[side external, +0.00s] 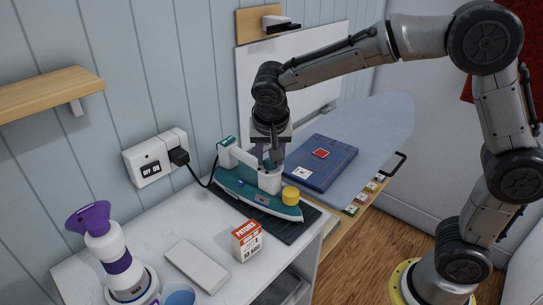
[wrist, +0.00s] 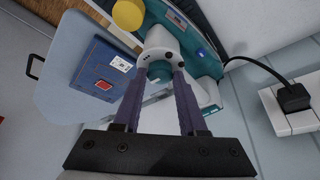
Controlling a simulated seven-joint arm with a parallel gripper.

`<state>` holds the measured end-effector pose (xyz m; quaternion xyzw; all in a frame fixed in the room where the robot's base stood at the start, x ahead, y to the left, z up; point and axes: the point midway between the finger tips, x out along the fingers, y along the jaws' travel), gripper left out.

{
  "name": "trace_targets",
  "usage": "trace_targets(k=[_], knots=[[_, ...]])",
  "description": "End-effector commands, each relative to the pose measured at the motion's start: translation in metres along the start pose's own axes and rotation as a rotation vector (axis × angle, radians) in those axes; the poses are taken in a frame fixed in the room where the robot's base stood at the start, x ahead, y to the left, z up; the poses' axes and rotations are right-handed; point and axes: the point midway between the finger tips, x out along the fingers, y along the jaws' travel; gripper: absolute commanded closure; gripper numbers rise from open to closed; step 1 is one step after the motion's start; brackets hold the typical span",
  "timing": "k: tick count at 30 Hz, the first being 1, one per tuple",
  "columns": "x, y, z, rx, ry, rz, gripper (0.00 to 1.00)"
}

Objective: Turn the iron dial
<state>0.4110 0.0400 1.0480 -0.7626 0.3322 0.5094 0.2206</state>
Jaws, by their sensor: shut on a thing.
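The iron (side external: 258,198) has a teal body and a white handle. It sits on a dark mat (side external: 292,228) on the white counter. In the wrist view the iron (wrist: 207,88) is partly hidden behind my fingers. My gripper (side external: 267,164) points down at the front top of the iron's handle. In the wrist view its purple fingers (wrist: 163,72) are shut on the small teal dial (wrist: 160,73), one on each side. The fingers hide part of the dial, and its setting cannot be read.
A yellow knob (side external: 291,195) stands at the iron's front. A patches box (side external: 246,240), a white slab (side external: 197,266) and a purple-topped bottle (side external: 112,255) stand left. A cord runs to the wall socket (side external: 152,162).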

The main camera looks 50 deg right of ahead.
Motion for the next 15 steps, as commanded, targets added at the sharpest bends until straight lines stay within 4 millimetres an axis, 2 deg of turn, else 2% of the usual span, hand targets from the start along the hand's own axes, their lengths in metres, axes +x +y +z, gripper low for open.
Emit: trace_targets(k=[6, 15], knots=[[-0.0001, -0.0035, -0.0002, 0.179, 0.000, 0.071, 1.00], [0.0001, -0.0051, -0.0009, 0.360, -0.001, 0.145, 1.00]])
